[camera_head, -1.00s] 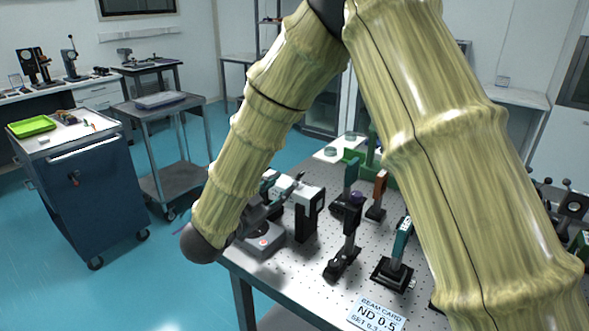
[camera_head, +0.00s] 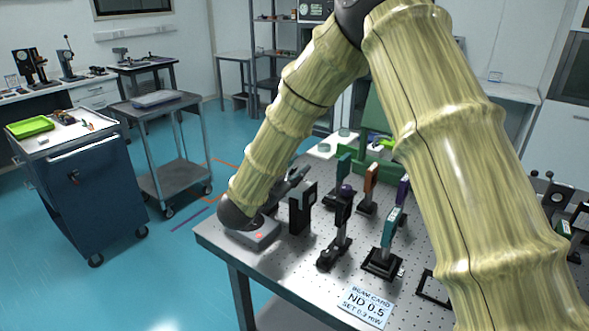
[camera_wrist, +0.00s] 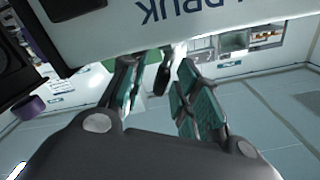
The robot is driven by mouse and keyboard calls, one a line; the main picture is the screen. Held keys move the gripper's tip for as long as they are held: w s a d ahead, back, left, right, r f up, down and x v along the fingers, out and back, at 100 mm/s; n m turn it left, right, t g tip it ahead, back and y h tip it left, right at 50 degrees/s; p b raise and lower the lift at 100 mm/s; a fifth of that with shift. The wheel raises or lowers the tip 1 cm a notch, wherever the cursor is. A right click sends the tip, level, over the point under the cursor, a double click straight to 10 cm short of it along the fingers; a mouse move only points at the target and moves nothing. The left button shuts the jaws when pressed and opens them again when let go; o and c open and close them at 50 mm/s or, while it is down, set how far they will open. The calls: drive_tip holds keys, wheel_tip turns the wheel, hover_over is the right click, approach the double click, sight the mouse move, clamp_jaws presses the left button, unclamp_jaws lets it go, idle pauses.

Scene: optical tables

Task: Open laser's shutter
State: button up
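A white housing (camera_wrist: 215,18) with large upside-down lettering fills the top of the wrist view; it looks like the laser's body. A small dark lever-like piece (camera_wrist: 163,75) hangs below its edge, between my fingers in the picture. I cannot tell if it is the shutter, or if a finger touches it. My gripper (camera_wrist: 160,98) is open, with its teal-padded fingers apart on either side of that piece. In the head view my gripper (camera_head: 292,178) is partly hidden behind my arm, near a black upright block (camera_head: 302,208) on the optical table.
The perforated optical table (camera_head: 290,265) bears several posts, including a dark mount (camera_head: 340,225) and a teal-topped one (camera_head: 387,240). A grey box with a red button (camera_head: 262,235) stands at the left edge. A beam card (camera_head: 366,306) lies at the front.

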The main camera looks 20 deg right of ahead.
drive_tip(key=shift+s+r, duration=0.15)
drive_tip(key=shift+c, duration=0.3)
clamp_jaws()
drive_tip(key=shift+r, duration=0.1)
drive_tip(key=n+p, duration=0.3)
drive_tip(key=shift+w+a+r+n+p, duration=0.3)
drive_tip(key=shift+w+a+p, duration=0.05)
drive_tip(key=shift+w+a, duration=0.05)
drive_tip(key=n+p, duration=0.1)
drive_tip(key=n, duration=0.1)
drive_tip(key=w+a+n+p, duration=0.1)
drive_tip(key=n+p, duration=0.1)
drive_tip(key=shift+w+f, duration=0.1)
drive_tip(key=shift+w+a+f+n+p, duration=0.15)
drive_tip(key=shift+n+p, duration=0.3)
drive_tip(key=shift+n, duration=0.3)
drive_tip(key=shift+w+a+f+n+p, duration=0.1)
drive_tip(key=shift+w+f+n+p, duration=0.05)
drive_tip(key=shift+n+p, duration=0.45)
drive_tip(key=shift+w+a+f+n+p, duration=0.15)
drive_tip(key=shift+n+p, duration=0.2)
drive_tip(key=shift+n, duration=0.5)
drive_tip(key=shift+d, duration=0.1)
